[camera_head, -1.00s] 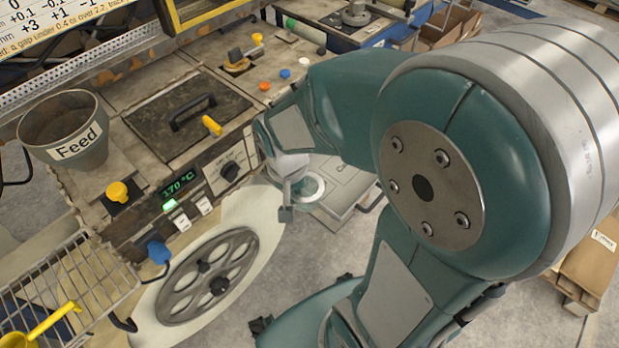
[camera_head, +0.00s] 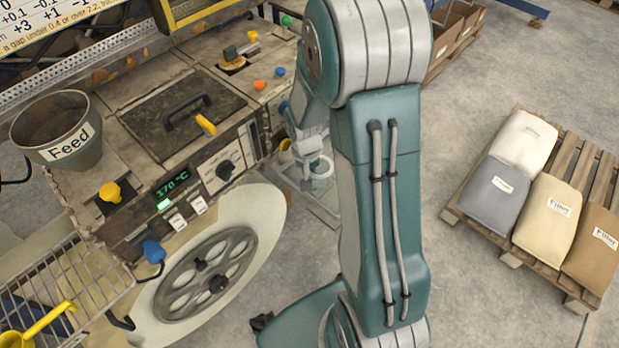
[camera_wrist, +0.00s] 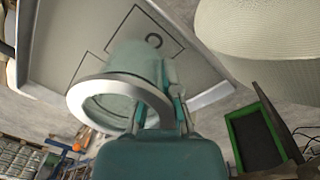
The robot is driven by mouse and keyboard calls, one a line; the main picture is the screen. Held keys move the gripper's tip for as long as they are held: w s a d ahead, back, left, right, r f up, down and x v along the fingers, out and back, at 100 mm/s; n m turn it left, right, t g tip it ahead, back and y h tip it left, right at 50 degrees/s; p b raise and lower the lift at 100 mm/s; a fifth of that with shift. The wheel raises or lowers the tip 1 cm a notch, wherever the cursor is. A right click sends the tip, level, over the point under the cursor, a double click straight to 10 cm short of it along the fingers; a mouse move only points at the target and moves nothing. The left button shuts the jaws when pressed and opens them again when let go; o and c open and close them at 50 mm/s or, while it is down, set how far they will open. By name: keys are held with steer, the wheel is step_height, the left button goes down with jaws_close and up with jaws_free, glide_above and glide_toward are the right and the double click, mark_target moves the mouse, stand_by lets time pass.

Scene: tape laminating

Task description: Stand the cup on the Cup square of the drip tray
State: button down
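A pale cup with a wide whitish rim (camera_wrist: 112,94) and translucent green-grey body is at my gripper's fingers in the wrist view. My gripper (camera_wrist: 162,112) appears shut on its side; the exact finger contact is partly hidden. The drip tray (camera_wrist: 70,30) lies behind the cup, light grey with dark outlined areas. One outline holds a small ring mark; the cup covers part of the outlines, and I cannot read a Cup label. In the head view, my gripper (camera_head: 308,160) and the cup (camera_head: 321,168) are over the tray (camera_head: 324,211). I cannot tell whether the cup touches it.
The machine with the Feed hopper (camera_head: 58,130), control panel (camera_head: 196,192) and large spoked wheel (camera_head: 205,272) stands left of the tray. A pallet with several filled sacks (camera_head: 545,215) is at the right. Open floor (camera_head: 465,110) lies between.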

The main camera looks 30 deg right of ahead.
steer(key=shift+f, duration=0.8)
steer(key=shift+a+f, duration=0.1)
steer(key=shift+a, duration=0.2)
steer(key=shift+f, duration=0.1)
steer(key=c, duration=0.8)
jaws_free()
steer(key=shift+d, duration=0.1)
